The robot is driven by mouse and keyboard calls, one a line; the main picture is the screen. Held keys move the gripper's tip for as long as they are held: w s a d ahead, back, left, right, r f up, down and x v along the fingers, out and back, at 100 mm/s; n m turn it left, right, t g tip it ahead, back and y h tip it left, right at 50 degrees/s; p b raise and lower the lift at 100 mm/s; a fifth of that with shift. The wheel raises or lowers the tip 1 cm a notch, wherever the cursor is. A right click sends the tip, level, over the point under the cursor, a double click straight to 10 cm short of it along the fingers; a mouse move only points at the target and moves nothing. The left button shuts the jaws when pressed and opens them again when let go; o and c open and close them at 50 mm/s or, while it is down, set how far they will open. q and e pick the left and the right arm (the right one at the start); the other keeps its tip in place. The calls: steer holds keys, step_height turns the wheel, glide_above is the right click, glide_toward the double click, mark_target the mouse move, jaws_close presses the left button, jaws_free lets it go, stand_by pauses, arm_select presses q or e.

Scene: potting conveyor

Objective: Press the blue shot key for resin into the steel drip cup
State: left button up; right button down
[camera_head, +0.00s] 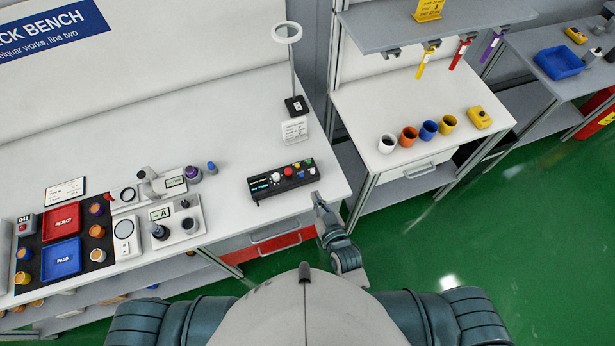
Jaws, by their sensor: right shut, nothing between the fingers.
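A black control box (262,195) with a small lit display and several coloured keys lies near the right front corner of the white bench. My right gripper (316,197) is shut and empty, just in front of the box's right end, at the bench edge. I cannot tell whether it touches anything. A grey dispenser fixture (148,181) stands on the bench at left; I cannot make out a steel drip cup for certain. My left gripper is out of view.
Left on the bench are a red REJECT tray (62,222), a blue PASS tray (62,262) and several small pots. A ring lamp (287,33) stands behind the control box. A side table at right holds several cups.

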steer(key=shift+r, duration=0.65)
steer(key=shift+w+a, duration=0.1)
steer(key=shift+a, duration=0.05)
glide_above(301, 175)
steer(key=s+d, duration=0.1)
steer(key=s, duration=0.1)
steer(key=f, duration=0.2)
step_height(301, 175, down, 2)
steer(key=shift+f+p, duration=0.15)
steer(key=shift+p, duration=0.2)
steer(key=shift+f, duration=0.75)
